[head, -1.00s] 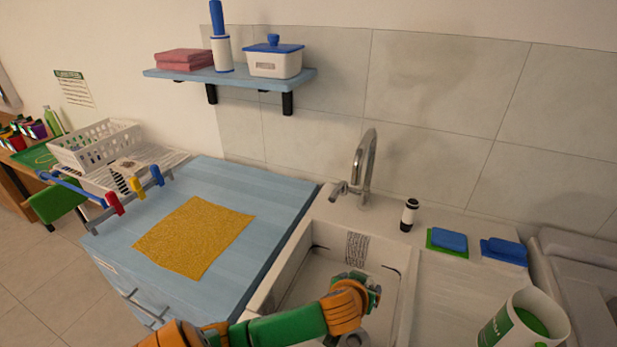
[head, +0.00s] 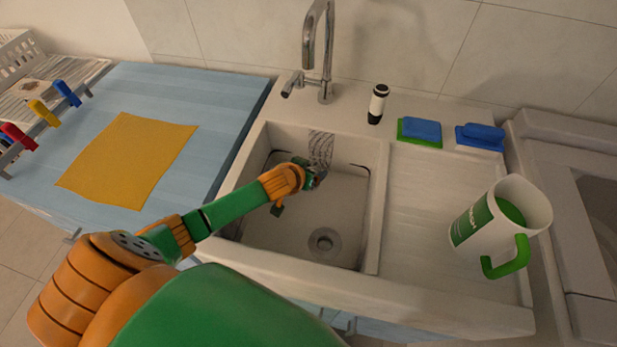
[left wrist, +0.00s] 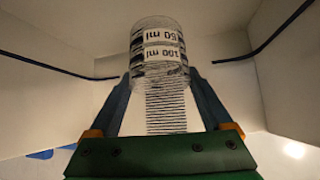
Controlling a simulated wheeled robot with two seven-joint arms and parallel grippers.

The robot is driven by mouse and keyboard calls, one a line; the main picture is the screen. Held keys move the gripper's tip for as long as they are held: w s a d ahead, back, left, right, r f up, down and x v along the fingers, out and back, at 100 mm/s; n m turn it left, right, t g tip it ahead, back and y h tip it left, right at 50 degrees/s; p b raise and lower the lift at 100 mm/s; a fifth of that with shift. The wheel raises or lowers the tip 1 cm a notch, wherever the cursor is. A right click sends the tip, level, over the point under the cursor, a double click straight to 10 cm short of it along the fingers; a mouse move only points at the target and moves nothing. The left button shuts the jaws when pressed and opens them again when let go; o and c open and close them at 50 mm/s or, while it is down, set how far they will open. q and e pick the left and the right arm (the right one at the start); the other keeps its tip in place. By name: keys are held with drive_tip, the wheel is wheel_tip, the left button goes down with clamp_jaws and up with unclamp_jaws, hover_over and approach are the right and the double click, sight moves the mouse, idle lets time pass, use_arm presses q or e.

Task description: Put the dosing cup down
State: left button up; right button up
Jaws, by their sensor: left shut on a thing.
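The dosing cup (left wrist: 158,50) is clear, with dark ring marks and "50 ml" and "100 ml" labels that read upside down in the left wrist view. My left gripper (left wrist: 160,85) is shut on it, with a finger on each side. In the head view my left gripper (head: 314,179) is inside the sink (head: 290,245), near its back wall. The cup is hardly visible there, and I cannot tell whether it touches the sink floor. My right gripper is not in view.
The tap (head: 322,60) stands behind the sink. The drain (head: 325,241) lies in front of my left gripper. A white-and-green jug (head: 478,228) stands on the drainboard (head: 425,215) at right. A yellow mat (head: 128,160) lies on the blue counter at left.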

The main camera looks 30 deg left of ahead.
use_arm(q)
wheel_tip(320, 180, down, 3)
drive_tip(key=shift+s+r, duration=0.1)
drive_tip(key=shift+s, duration=0.05)
drive_tip(key=o, duration=1.4)
drive_tip(key=shift+r, duration=0.1)
drive_tip(key=p+v, duration=0.3)
drive_tip(key=v, duration=0.8)
drive_tip(key=shift+s+r, duration=0.25)
drive_tip(key=shift+s, duration=0.1)
drive_tip(key=shift+d, duration=0.1)
